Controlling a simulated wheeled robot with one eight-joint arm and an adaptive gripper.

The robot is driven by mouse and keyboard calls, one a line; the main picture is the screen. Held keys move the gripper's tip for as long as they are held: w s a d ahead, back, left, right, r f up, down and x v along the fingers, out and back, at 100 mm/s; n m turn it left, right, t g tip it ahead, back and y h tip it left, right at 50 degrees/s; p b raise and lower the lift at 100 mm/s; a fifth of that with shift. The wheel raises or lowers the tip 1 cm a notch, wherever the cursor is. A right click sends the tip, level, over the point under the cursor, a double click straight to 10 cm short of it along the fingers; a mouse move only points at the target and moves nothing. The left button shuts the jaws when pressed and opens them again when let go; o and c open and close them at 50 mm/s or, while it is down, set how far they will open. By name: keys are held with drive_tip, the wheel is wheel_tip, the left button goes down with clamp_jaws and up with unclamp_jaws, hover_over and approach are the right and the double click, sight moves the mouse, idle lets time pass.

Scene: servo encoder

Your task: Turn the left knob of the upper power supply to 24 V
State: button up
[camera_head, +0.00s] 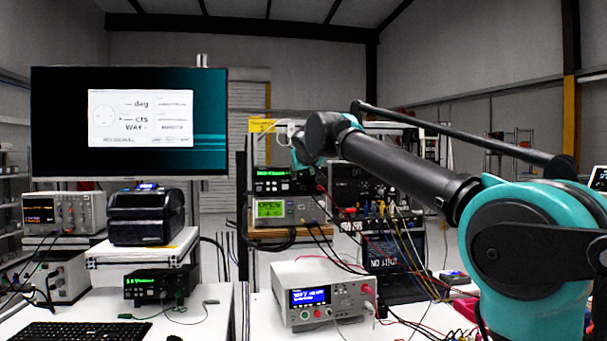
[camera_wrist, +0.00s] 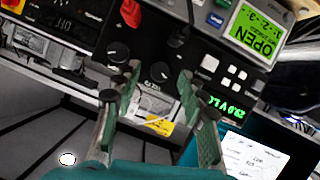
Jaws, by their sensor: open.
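The upper power supply (camera_head: 270,188) is a black box with a green display, standing on a grey instrument in the head view. Contact cannot be told. The head view largely hides my gripper behind the arm.
A grey instrument with a green screen (camera_head: 270,209) is directly under the supply; its "OPEN" screen also shows in the wrist view (camera_wrist: 257,33). Cables (camera_head: 385,225) hang close on the right. A white bench instrument (camera_head: 325,290) stands below in front.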

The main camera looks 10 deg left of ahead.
drive_tip(key=shift+w+f, duration=0.1)
drive_tip(key=shift+w, duration=0.2)
drive_tip(key=shift+c, duration=0.5)
clamp_jaws()
drive_tip(key=shift+a, duration=0.1)
drive_tip(key=n, duration=0.1)
drive_tip(key=n+h, duration=0.1)
drive_tip(key=n+t+h, duration=0.1)
drive_tip(key=shift+s+a+f+n, duration=0.15)
drive_tip(key=shift+a+n, duration=0.1)
drive_tip(key=shift+n, duration=0.15)
drive_tip(key=n+t+h, duration=0.1)
drive_tip(key=n, duration=0.2)
drive_tip(key=shift+f+h, duration=0.15)
drive_tip(key=shift+h, duration=0.15)
drive_tip(key=shift+t, duration=0.3)
